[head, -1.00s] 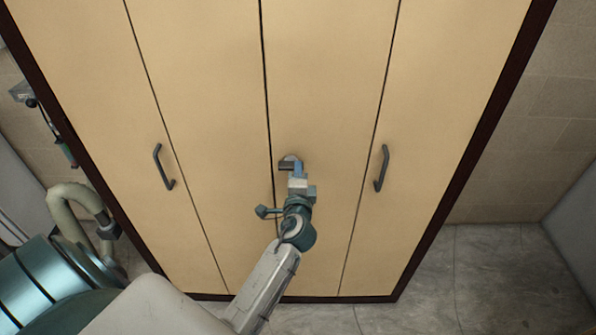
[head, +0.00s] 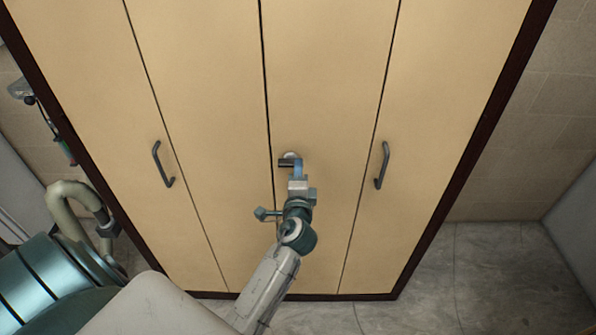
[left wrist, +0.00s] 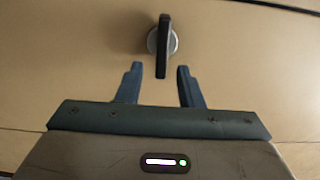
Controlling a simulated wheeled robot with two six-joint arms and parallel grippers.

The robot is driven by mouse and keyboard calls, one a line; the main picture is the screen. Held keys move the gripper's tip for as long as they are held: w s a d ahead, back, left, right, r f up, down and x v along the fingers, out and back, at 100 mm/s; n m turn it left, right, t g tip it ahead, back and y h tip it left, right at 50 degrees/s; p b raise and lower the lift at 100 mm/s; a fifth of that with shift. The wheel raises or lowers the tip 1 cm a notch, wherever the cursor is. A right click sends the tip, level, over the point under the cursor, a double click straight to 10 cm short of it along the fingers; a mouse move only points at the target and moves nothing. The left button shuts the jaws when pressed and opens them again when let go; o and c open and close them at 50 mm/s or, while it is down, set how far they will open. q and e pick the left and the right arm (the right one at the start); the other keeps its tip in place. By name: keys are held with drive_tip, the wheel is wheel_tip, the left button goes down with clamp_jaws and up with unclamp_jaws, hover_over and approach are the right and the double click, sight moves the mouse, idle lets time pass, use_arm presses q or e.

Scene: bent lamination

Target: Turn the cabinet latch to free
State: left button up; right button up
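The cabinet latch (head: 287,162) is a dark bar on a round silver base, on the cabinet front beside the middle seam. Its bar lies roughly crosswise to that seam. My left gripper (head: 297,169) is right at the latch, just below it in the head view. In the left wrist view the two blue fingers of my left gripper (left wrist: 159,72) are apart. The near end of the latch bar (left wrist: 163,48) shows between their tips, with a gap on each side. I cannot tell how deep the bar sits between them. My right gripper is not in view.
The tan cabinet (head: 210,90) has a dark frame and several tall panels. A left handle (head: 162,165) and a right handle (head: 382,166) stand out from it on either side of the latch. Grey floor (head: 480,280) is clear at the lower right.

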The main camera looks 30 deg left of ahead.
use_arm(q)
drive_tip(key=b+v, duration=0.2)
drive_tip(key=v, duration=0.7)
drive_tip(key=shift+b, duration=0.3)
drive_tip(key=shift+s+d, duration=0.1)
drive_tip(key=shift+d, duration=0.05)
